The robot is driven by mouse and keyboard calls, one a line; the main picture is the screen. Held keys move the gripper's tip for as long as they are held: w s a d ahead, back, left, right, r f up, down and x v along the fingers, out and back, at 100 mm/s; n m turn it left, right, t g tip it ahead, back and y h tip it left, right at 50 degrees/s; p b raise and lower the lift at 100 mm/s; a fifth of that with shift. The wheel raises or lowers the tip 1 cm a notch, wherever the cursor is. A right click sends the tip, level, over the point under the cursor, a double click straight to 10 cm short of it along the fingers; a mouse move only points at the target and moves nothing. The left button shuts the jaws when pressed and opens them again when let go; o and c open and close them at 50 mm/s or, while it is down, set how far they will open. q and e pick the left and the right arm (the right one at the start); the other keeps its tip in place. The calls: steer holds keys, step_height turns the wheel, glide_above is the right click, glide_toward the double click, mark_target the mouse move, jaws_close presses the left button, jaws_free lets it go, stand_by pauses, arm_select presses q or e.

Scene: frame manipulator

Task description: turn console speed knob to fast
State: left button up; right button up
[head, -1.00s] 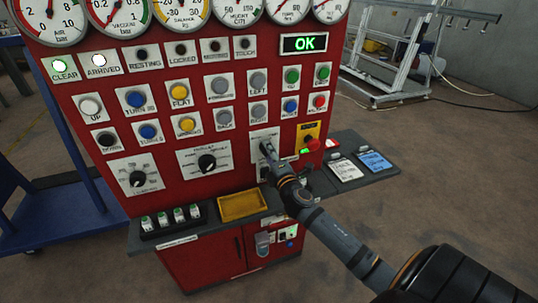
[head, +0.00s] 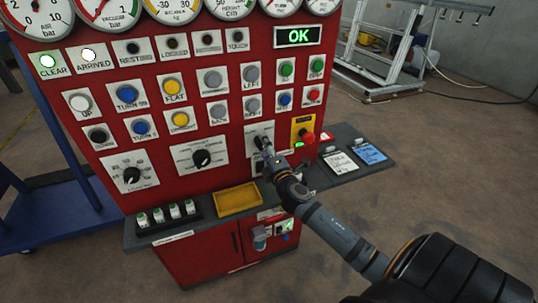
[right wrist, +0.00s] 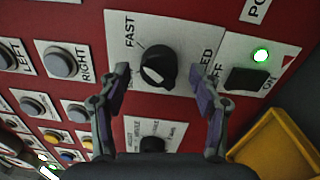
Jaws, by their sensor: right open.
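The speed knob (right wrist: 157,68) is black and sits on a white plate in the right wrist view, with a white mark on its face. The FAST label (right wrist: 130,30) is above and left of it there; another label is partly covered by a finger. My right gripper (right wrist: 160,80) is open, with one finger on each side of the knob; whether they touch it I cannot tell. In the head view my right gripper (head: 267,149) is at the speed plate (head: 257,131) and hides much of the knob. My left gripper is in no view.
A second black knob (head: 202,158) is left of the speed plate. A red emergency button (head: 307,138) on yellow is close at the right. A lit power switch (right wrist: 246,78) is beside the plate. A yellow tray (head: 238,199) and a grey shelf (head: 180,236) stick out below.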

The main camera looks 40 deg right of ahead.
steer(key=v, duration=1.1)
steer(key=shift+s, duration=0.2)
